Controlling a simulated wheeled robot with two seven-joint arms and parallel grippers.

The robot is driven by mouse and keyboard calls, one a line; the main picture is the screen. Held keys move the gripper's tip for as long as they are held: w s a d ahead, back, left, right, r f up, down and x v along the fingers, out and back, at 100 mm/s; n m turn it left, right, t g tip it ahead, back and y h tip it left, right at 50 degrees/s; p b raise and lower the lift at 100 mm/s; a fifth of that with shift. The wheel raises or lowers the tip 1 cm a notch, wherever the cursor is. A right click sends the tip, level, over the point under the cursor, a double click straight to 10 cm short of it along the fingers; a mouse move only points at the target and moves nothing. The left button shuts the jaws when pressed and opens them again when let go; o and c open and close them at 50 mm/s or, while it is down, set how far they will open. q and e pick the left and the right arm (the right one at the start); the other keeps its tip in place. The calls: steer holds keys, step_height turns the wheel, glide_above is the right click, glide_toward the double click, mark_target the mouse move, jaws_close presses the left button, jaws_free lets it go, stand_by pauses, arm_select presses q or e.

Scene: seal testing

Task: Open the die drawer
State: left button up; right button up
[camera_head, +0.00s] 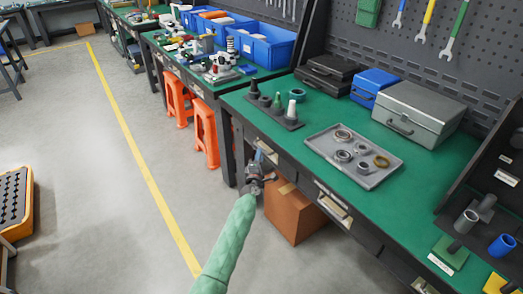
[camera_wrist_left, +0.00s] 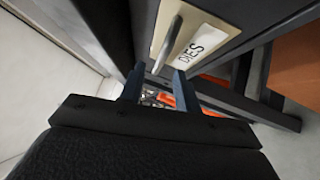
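The die drawer, with a pale front plate and a label reading DIES (camera_wrist_left: 202,44), is at the top middle of the left wrist view. Its grey metal bar handle (camera_wrist_left: 167,45) stands out from the plate. In the head view the drawer front (camera_head: 268,151) is under the left end of the green workbench, partly hidden by my gripper. My left gripper (camera_wrist_left: 159,85) is open, its two fingers apart with nothing between them. It also shows in the head view (camera_head: 258,165), close in front of the drawer. The handle appears just beyond the fingertips; whether they touch is unclear. My right gripper is not seen.
A cardboard box (camera_head: 292,212) stands on the floor under the bench. Another drawer (camera_head: 333,203) is to the right. A tray (camera_head: 357,172) with rings and a rack (camera_head: 273,120) of small parts stand on the bench. Orange stools (camera_head: 205,133) are behind.

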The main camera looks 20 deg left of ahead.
arm_select(q)
steer(key=shift+w+a+r, duration=0.1)
steer(key=shift+w, duration=0.75)
steer(key=shift+w+a+r, duration=0.15)
steer(key=shift+w, duration=0.7)
steer(key=shift+w+a+r, duration=0.1)
steer(key=shift+w, duration=0.75)
jaws_close()
